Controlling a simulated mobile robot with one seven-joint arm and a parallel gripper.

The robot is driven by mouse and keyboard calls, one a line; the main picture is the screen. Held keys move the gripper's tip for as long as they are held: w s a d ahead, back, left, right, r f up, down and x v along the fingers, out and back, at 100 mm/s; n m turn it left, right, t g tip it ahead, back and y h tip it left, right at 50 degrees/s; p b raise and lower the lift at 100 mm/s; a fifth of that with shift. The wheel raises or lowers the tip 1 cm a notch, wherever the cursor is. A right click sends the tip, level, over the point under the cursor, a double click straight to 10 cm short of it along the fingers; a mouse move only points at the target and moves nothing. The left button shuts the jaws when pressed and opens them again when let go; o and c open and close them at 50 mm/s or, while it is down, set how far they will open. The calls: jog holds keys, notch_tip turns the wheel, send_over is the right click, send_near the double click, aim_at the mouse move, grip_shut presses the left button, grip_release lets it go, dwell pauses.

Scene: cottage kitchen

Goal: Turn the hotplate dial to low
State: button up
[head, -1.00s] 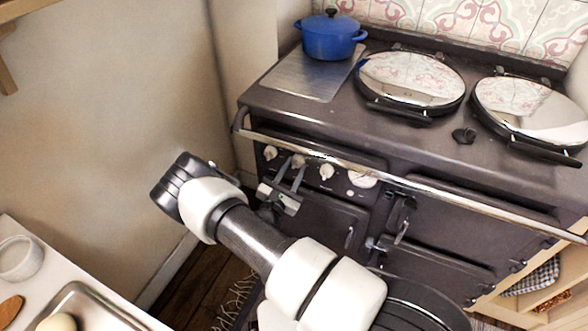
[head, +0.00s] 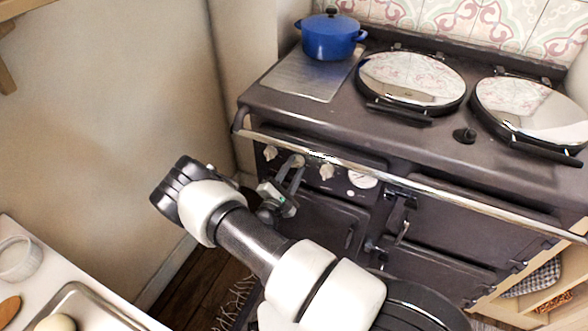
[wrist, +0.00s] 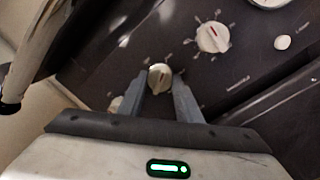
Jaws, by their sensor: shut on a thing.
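The range's front panel (wrist: 110,60) carries a row of round cream dials. My gripper (wrist: 160,84) is closed around one dial (wrist: 160,76) in the wrist view, with a grey finger on each side of it. In the head view my gripper (head: 290,175) reaches this dial (head: 298,160), the second from the left. The panel print around it is too small to read, so I cannot tell its setting. Another dial (wrist: 213,37) with a red mark sits free to the right. A third dial (wrist: 115,103) is partly hidden at the lower left.
A chrome rail (head: 420,187) runs along the range's front edge, just above the dials. A white round gauge (head: 362,179) is right of them. A blue pot (head: 331,37) and two closed hotplate lids (head: 412,78) are on top. A counter (head: 20,235) is at lower left.

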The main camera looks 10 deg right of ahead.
dwell(0.3)
jog(key=o, duration=1)
jog(key=shift+o, duration=0.2)
jog(key=r+p+v, duration=0.1)
jog(key=v, duration=1.6)
jog(key=shift+s+f, duration=0.2)
jog(key=shift+f, duration=0.3)
jog(key=shift+a, duration=0.15)
